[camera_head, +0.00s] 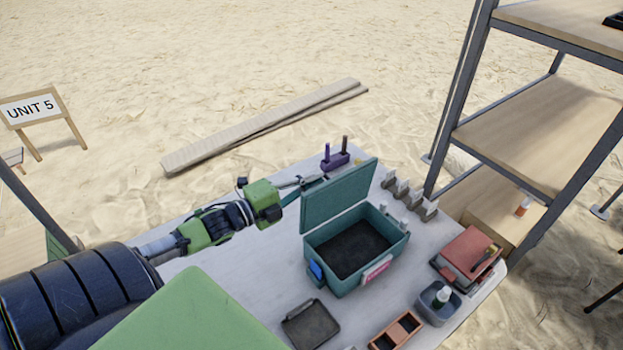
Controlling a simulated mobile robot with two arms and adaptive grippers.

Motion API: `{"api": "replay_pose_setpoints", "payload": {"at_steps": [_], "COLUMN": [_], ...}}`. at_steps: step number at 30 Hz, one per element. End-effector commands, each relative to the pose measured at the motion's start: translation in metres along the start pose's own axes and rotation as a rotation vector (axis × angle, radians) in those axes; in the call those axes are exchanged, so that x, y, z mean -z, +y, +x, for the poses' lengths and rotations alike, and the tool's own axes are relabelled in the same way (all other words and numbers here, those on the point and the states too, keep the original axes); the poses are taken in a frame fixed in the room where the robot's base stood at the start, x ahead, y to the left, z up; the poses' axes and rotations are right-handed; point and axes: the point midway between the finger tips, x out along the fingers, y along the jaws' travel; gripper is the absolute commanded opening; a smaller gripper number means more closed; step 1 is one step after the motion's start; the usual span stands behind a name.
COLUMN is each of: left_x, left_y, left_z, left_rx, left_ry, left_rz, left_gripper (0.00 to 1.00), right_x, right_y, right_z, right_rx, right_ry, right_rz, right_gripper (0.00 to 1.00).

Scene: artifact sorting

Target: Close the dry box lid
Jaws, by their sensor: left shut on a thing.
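The teal dry box (337,278) stands on the white table with its lid (338,197) raised, roughly upright along the far edge. Its dark inside looks empty. A blue latch (315,270) and a pink label (376,271) are on its near sides. My left gripper (312,181) reaches in from the left to the lid's upper left edge and is shut on it; the fingertips are small and partly hidden there. My right gripper is not in view.
The table (240,255) also bears a purple holder (335,161), grey blocks (409,199), a black tray (311,325), a brown two-part tray (396,331), a blue-grey tub (437,303) and red cases (466,255). A metal-framed shelf (540,130) stands at right.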

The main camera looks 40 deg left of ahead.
Motion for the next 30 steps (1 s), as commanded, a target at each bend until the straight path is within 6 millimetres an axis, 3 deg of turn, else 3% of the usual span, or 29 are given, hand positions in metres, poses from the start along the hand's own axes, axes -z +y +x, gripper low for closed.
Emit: {"api": "replay_pose_setpoints", "payload": {"at_steps": [12, 21, 30], "left_x": [0.039, 0.072, 0.089], "left_y": [0.002, 0.013, 0.022], "left_z": [-0.001, -0.001, 0.000], "left_rx": [-0.001, -0.001, -0.002], "left_ry": [-0.003, -0.003, -0.003], "left_rz": [0.232, 0.446, 0.574], "left_gripper": [0.00, 0.00, 0.00], "right_x": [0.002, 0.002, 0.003], "right_y": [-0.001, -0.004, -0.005], "right_z": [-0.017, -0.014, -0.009], "right_rx": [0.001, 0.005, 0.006], "right_ry": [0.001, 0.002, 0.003], "right_rz": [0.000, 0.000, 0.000], "right_gripper": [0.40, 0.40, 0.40]}}
